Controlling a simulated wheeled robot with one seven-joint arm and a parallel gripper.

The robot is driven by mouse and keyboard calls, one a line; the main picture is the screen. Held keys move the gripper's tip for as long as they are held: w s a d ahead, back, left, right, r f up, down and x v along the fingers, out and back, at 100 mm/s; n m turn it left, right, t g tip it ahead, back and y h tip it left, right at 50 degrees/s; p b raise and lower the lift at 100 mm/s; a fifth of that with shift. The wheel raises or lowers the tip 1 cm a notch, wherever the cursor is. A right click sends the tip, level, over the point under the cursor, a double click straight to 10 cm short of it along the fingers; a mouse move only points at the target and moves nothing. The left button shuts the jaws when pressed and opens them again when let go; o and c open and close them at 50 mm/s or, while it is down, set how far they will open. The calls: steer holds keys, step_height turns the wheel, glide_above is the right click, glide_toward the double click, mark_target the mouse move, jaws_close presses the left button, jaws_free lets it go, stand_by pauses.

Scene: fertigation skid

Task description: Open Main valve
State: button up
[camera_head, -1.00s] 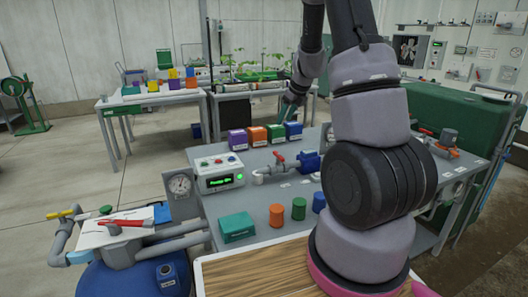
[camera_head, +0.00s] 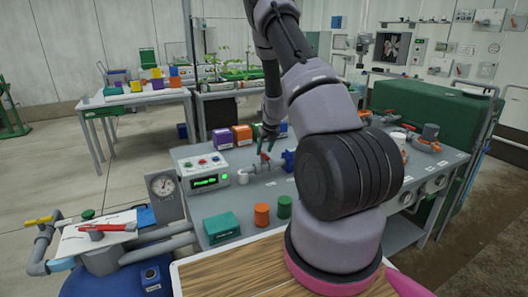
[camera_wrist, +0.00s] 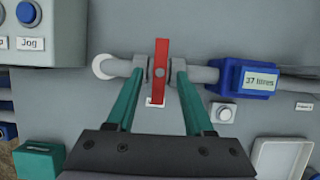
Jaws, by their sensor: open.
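A red lever handle (camera_wrist: 161,70) sits on a grey pipe on the bench. It stands across the pipe in the wrist view. In the head view it is small (camera_head: 264,158), left of the blue meter (camera_head: 289,160). A white label lies under it, too small to read, so I cannot tell whether this is the Main valve. My gripper (camera_wrist: 160,74) has teal fingers, open, one on each side of the handle with gaps between. The wrist view shows the blue meter (camera_wrist: 243,78) marked "37 litres" to the right. My gripper shows from behind in the head view (camera_head: 267,138).
A control box (camera_head: 202,170) with a green display and a pressure gauge (camera_head: 163,186) stand left. Coloured boxes (camera_head: 242,134) stand behind. A teal box (camera_head: 221,228) and orange cylinder (camera_head: 262,215) are in front. Another red lever (camera_head: 108,227) is far left.

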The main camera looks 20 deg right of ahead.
steer(key=shift+w+f, duration=0.25)
steer(key=shift+f, duration=0.25)
jaws_close()
